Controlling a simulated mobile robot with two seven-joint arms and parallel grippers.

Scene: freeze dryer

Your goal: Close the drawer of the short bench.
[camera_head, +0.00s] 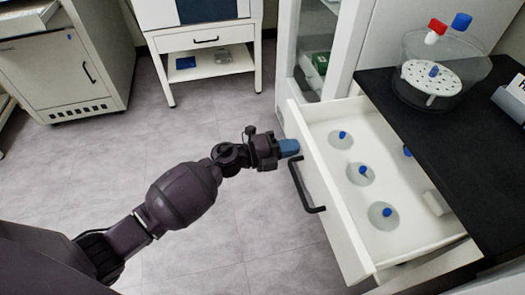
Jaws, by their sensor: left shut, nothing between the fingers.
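The drawer (327,196) of the short bench (446,154) is pulled out, its white front facing left with a black bar handle (306,188). Inside it stand several clear round vessels with blue stoppers, one of them near the front corner (383,215), and a small white block (436,203). My left gripper (290,148) has blue fingertips and is shut and empty. It is beside the drawer front, near the far end of the handle; I cannot tell if it touches. My right gripper is not in view.
A clear chamber (441,75) with a perforated white plate and red and blue knobs stands on the black bench top. Behind the drawer is a glass-door cabinet (313,45). A white cart (205,45) and a grey cabinet (72,60) stand at the back. The floor on the left is clear.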

